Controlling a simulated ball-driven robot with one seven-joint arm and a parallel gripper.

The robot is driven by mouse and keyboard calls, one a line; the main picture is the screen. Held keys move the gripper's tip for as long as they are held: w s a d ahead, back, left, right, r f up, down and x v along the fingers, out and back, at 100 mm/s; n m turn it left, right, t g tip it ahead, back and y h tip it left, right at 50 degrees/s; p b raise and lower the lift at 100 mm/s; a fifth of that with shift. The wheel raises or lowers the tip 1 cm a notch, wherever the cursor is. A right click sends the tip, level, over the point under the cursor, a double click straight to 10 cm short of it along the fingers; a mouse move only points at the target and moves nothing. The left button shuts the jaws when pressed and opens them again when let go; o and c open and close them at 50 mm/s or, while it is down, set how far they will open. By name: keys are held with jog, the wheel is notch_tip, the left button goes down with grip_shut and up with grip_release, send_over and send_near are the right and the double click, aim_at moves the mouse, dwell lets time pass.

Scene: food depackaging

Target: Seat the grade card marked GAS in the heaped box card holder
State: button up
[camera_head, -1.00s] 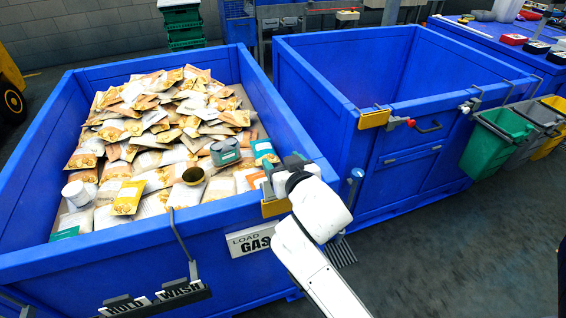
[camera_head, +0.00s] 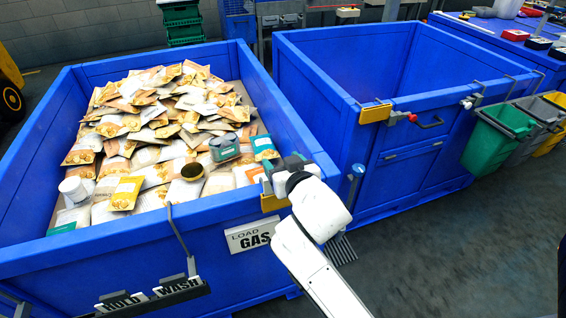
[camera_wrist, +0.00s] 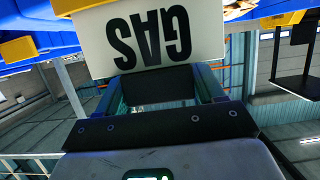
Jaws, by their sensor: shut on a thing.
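The white GAS card (camera_wrist: 150,42) fills the upper middle of the wrist view, its black letters upside down there. My gripper (camera_wrist: 166,88) is shut on it. The card's lettered lower edge lies against the yellow holder (camera_wrist: 85,5); I cannot tell whether it is inside the slot. In the head view my gripper (camera_head: 280,178) is at the front right corner of the heaped box (camera_head: 60,262), just above the yellow holder (camera_head: 274,203) on its rim. The card's face is hidden in the head view.
A LOAD GAS sign (camera_head: 250,236) is on the heaped box's front. HOLD and WASH cards (camera_head: 178,287) sit in a rack at lower left. Food pouches (camera_head: 160,120) fill the box. An empty blue box (camera_head: 410,165) with its own yellow holder (camera_head: 375,113) stands right.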

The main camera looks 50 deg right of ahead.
jog(key=shift+f, duration=0.35)
jog(key=o, duration=1.5)
jog(key=shift+o, duration=0.2)
jog(key=b+v, duration=0.1)
jog(key=v, duration=1)
jog(key=shift+b, duration=0.35)
jog(key=shift+w, duration=0.1)
jog(key=s+a+f+n+g+y, duration=0.3)
jog(key=s+a+f+g+y, duration=0.1)
jog(key=f, duration=0.8)
jog(key=s+a+f+n+g+y, duration=0.3)
jog(key=s+f+g, duration=0.4)
jog(key=f, duration=0.5)
jog(key=shift+s+a+y, duration=0.4)
jog(key=shift+s+a, duration=0.3)
jog(key=shift+s, duration=0.35)
